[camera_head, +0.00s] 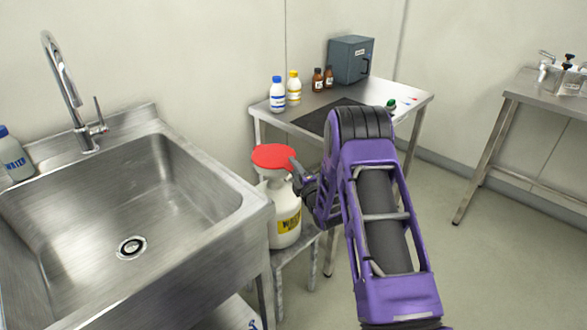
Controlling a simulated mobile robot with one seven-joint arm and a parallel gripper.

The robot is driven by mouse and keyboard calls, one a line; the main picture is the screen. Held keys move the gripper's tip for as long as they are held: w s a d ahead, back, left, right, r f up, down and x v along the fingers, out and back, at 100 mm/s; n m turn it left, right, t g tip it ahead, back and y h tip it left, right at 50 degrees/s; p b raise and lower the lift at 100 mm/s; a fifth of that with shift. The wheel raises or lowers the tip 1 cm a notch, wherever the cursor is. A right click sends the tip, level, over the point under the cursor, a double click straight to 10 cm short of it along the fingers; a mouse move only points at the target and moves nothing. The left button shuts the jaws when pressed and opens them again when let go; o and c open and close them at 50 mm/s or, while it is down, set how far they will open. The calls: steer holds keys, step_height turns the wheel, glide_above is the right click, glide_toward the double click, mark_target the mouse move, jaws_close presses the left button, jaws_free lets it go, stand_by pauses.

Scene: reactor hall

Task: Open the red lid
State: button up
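The red lid (272,157) is a flat round disc on top of a white container (281,188) with a yellow label. The container stands upright between the sink and the steel table. My gripper (293,170) is at the right edge of the lid, its dark fingers pointing up and left. It appears to touch or nearly touch the rim; I cannot tell which. Whether the fingers are open or shut does not show. My purple arm hides part of the space right of the container.
A steel sink (205,155) with a tall faucet (62,75) is close on the left. Behind the lid, a steel table (408,92) holds bottles, a grey box (350,58) and a dark mat (318,118). The container rests on a low grey stand (283,258). Open floor lies to the right.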

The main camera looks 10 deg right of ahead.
steer(key=shift+w+a, duration=0.1)
steer(key=shift+w, duration=0.1)
jaws_close()
stand_by(1.4)
